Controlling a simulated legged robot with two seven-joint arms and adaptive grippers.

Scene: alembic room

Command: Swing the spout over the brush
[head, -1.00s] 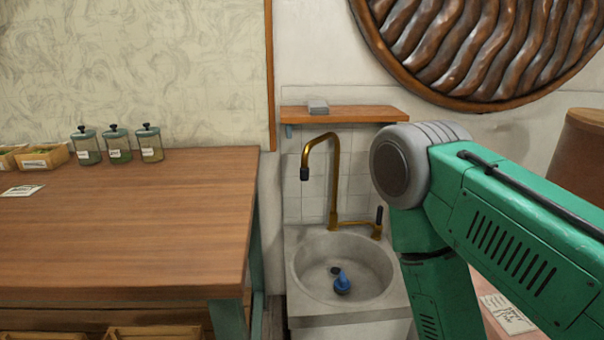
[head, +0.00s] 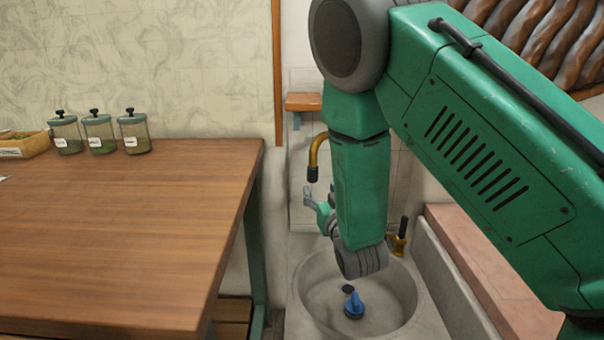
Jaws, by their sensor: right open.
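The brass spout (head: 315,152) with its dark tip curves down on the left side of the tap. My right forearm hides the rest of its pipe. The blue brush (head: 354,307) lies in the round stone sink (head: 405,290), to the right of the spout tip in the picture. My right gripper (head: 308,193) is small and partly turned away. It is open, just below the spout tip; I cannot tell whether it touches. My left gripper is out of view.
The tap's dark-topped lever (head: 401,232) stands right of my forearm. A wooden table (head: 120,230) with several jars fills the left, its edge close to the sink. A small wooden shelf (head: 303,102) is on the wall above.

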